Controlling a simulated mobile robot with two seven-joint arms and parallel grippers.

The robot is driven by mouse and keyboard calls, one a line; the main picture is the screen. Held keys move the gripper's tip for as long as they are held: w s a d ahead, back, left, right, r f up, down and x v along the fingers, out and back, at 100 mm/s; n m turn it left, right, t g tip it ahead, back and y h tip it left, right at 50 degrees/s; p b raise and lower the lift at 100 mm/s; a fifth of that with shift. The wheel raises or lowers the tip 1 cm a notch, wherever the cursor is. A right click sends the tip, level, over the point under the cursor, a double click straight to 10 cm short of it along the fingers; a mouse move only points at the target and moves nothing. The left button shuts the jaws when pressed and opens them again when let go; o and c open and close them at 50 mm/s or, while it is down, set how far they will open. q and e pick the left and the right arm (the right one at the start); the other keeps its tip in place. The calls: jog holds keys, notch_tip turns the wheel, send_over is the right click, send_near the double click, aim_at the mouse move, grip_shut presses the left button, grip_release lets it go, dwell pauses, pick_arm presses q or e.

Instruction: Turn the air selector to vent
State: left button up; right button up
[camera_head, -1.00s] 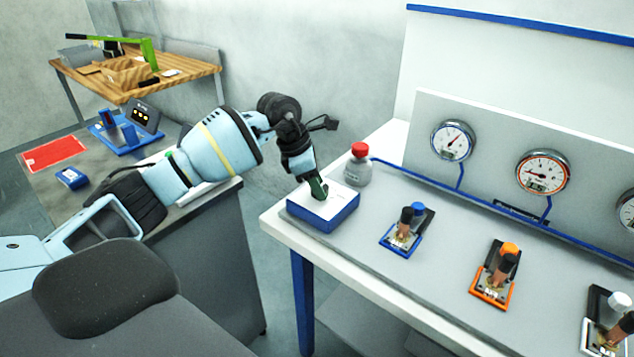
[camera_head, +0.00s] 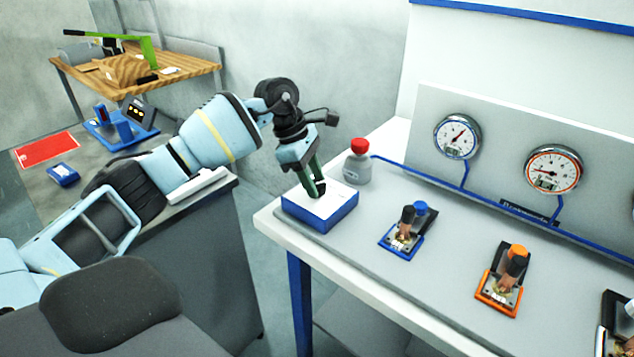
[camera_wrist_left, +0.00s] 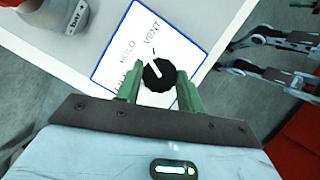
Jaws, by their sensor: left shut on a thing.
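The air selector is a black knob (camera_wrist_left: 159,75) with a white pointer line, on a white-topped blue box (camera_head: 340,212) at the left end of the bench. Its plate shows FILL, HOLD and VENT in the left wrist view, with FILL partly hidden. The pointer line slants up and left, roughly towards HOLD, not VENT. My left gripper (camera_wrist_left: 157,88) has its green fingers on either side of the knob and is shut on it. In the head view the left gripper (camera_head: 317,192) reaches down onto the box top and hides most of the knob. My right gripper does not show.
Blue (camera_head: 402,240) and orange (camera_head: 497,292) clamp stations lie further right, below gauges (camera_head: 457,137) on a panel. Bare bench top lies between them.

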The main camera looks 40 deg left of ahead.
pick_arm(q)
jog(key=m+g+b, duration=0.1)
jog(key=m, duration=0.2)
jog(key=shift+w+f+b, duration=0.1)
jog(key=shift+w+b, duration=0.05)
jog(key=shift+b, duration=0.2)
jog(key=shift+m+g, duration=0.3)
jog(key=shift+m, duration=0.3)
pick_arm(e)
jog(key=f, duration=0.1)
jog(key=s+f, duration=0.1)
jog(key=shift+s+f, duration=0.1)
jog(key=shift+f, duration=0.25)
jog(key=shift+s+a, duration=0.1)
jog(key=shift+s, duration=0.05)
pick_arm(q)
jog(key=o, duration=1)
jog(key=shift+r, duration=0.2)
jog(key=b+v, duration=0.1)
jog(key=v, duration=0.6)
jog(key=shift+a+r, duration=0.25)
jog(key=shift+r, duration=0.05)
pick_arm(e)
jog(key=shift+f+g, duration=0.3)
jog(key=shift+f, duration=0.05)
pick_arm(q)
jog(key=shift+f, duration=0.1)
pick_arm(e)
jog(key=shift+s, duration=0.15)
